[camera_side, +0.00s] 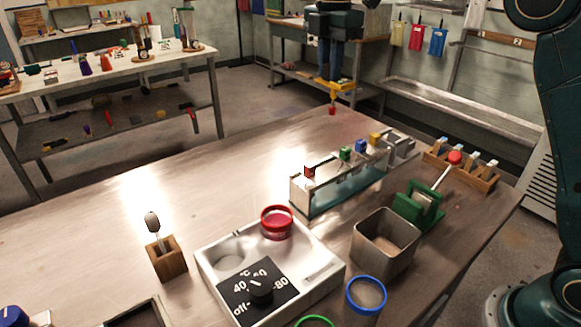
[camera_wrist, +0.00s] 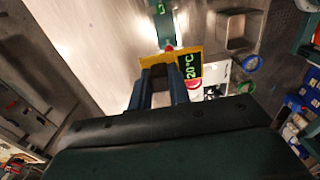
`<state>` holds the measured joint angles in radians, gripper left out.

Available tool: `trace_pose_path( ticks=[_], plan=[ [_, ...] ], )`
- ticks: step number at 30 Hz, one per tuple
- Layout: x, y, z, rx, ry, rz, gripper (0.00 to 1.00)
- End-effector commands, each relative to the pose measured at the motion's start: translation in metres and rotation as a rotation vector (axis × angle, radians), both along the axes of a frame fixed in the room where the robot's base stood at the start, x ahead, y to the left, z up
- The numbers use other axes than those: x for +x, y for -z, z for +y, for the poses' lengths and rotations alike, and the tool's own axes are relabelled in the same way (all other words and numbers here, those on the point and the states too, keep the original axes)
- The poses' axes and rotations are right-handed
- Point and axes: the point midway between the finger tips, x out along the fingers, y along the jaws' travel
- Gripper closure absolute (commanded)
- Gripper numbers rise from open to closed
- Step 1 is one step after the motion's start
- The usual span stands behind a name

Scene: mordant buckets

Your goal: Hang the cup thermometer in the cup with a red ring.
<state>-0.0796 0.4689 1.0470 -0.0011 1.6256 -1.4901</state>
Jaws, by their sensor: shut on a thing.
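The cup thermometer is a yellow piece with a dark display reading 20°C and a red tip. My gripper (camera_side: 336,72) (camera_wrist: 163,73) is shut on the thermometer (camera_side: 341,86) (camera_wrist: 168,60) and holds it high above the far side of the table, the red tip (camera_side: 332,110) hanging down. The cup with a red ring (camera_side: 277,222) stands on the white heater at its back right corner, well apart from the thermometer. In the wrist view its red ring (camera_wrist: 194,85) shows just past the display, partly hidden.
A glass tank (camera_side: 335,190) with coloured blocks stands behind the heater (camera_side: 325,270). A square metal bucket (camera_side: 384,245), a green holder (camera_side: 417,208) and a blue-ringed cup (camera_side: 366,295) stand to the right. A wooden block (camera_side: 167,262) is at left. The table's back left is clear.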

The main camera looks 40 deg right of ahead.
Motion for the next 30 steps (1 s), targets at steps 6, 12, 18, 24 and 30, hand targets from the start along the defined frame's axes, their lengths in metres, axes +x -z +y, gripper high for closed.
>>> trace_pose_path(
  ticks=[6, 12, 18, 24, 30],
  plan=[
    [0.000, 0.000, 0.000, 0.000, 0.000, 0.000, 1.00],
    [-0.001, 0.002, 0.004, 0.000, -0.001, 0.001, 1.00],
    [-0.003, 0.012, 0.028, 0.000, -0.004, 0.002, 1.00],
    [-0.013, 0.032, 0.076, 0.000, -0.007, 0.003, 1.00],
    [-0.031, 0.057, 0.130, -0.001, -0.008, 0.002, 1.00]
  ],
)
